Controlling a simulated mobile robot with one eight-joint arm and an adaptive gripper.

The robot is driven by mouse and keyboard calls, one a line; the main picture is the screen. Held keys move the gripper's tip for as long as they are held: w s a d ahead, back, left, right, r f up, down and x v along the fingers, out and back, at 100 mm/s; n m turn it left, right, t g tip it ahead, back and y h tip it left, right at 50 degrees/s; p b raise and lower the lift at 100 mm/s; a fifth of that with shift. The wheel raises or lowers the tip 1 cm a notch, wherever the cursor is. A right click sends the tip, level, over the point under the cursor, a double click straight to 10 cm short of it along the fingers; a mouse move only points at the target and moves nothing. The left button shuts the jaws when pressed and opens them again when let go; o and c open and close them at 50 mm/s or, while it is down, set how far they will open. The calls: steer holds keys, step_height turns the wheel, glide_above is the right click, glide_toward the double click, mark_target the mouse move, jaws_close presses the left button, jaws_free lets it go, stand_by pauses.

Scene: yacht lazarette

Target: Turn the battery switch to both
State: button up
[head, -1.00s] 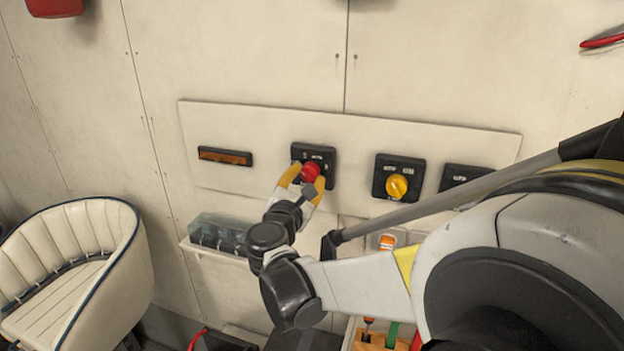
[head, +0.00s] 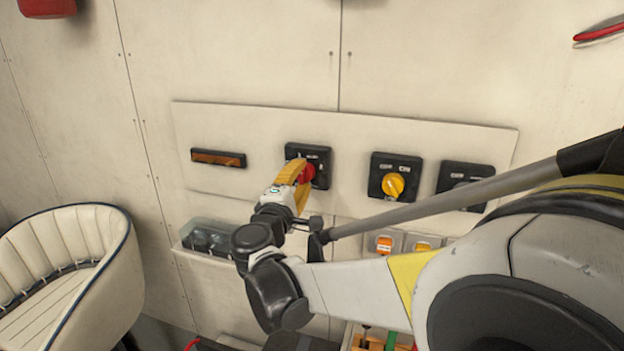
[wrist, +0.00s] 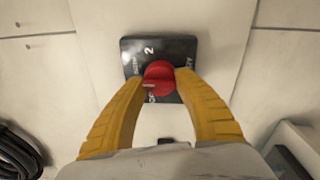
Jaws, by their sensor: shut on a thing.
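The battery switch is a black square plate (head: 321,156) with a red round knob (head: 307,173), mounted on the pale wall panel. In the wrist view the plate (wrist: 178,47) shows a "2" above the red knob (wrist: 158,72). Other lettering is partly hidden by the knob and fingers. A light mark shows on the lower left part of the knob. My gripper (head: 300,170) has yellow fingers closed on the knob from both sides, as the wrist view also shows (wrist: 159,80).
A black plate with a yellow knob (head: 393,186) and another dark switch plate (head: 466,177) sit to the right. An amber display (head: 218,158) is to the left. A clear-covered box (head: 208,236) is below, and a white seat (head: 75,260) stands at left.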

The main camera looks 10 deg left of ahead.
steer(key=shift+m, duration=2)
steer(key=shift+b, duration=0.3)
steer(key=o, duration=1.2)
steer(key=shift+w, duration=0.1)
steer(key=shift+s, duration=0.2)
steer(key=s+a, duration=0.1)
steer(key=s, duration=1)
steer(key=shift+s+a+f, duration=0.3)
steer(key=shift+a+f, duration=0.05)
steer(key=shift+f, duration=0.1)
